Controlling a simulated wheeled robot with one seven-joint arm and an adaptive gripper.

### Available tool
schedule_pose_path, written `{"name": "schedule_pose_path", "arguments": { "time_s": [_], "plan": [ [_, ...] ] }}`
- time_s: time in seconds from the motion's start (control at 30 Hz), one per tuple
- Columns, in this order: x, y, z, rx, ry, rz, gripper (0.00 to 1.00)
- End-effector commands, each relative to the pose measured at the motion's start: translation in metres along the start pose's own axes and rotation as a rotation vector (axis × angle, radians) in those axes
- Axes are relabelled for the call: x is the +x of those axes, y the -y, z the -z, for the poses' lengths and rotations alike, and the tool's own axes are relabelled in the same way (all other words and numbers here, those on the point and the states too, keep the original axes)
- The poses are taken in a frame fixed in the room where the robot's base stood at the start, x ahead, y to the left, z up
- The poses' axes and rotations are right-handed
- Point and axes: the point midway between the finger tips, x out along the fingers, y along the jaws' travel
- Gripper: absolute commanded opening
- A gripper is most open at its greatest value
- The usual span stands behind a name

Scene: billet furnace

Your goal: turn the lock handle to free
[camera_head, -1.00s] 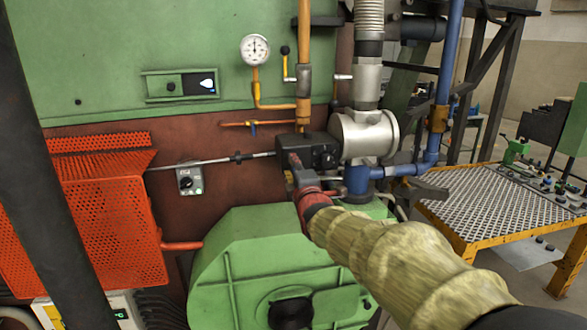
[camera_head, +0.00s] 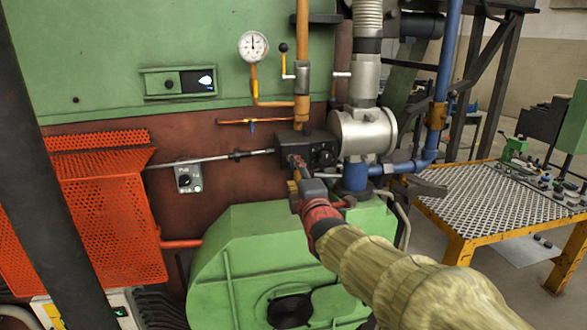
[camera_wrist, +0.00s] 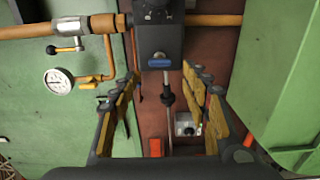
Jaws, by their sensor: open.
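I cannot tell for certain which part is the lock handle. A black box (camera_head: 306,151) with a round dial sits on the orange pipe; it also shows at the top of the wrist view (camera_wrist: 157,32). A small grey switch box (camera_head: 188,177) with a black knob is on the red-brown wall. It shows in the wrist view (camera_wrist: 186,124) beyond the fingers. My gripper (camera_head: 297,172) is in front of the black box and partly overlaps it. In the wrist view my gripper (camera_wrist: 162,98) is open, with nothing held between its fingers.
A thin metal rod (camera_head: 208,160) runs left from the black box. A pressure gauge (camera_head: 253,46) and a black-ball lever (camera_head: 283,58) are above. A green blower housing (camera_head: 255,235) lies below, an orange mesh guard (camera_head: 105,220) at left, blue pipes (camera_head: 400,167) at right.

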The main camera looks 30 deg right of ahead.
Motion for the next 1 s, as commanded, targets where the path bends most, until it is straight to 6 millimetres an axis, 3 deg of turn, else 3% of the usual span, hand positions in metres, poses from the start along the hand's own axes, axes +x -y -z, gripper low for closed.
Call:
{"name": "schedule_pose_path", "arguments": {
  "time_s": [0.2, 0.4, 1.0],
  "plan": [
    [-0.037, -0.001, 0.000, 0.000, 0.000, -0.001, 0.47],
    [-0.055, 0.000, 0.000, 0.000, 0.000, 0.000, 0.47],
    [-0.059, 0.000, 0.000, 0.000, 0.000, 0.001, 0.47]
  ]
}}
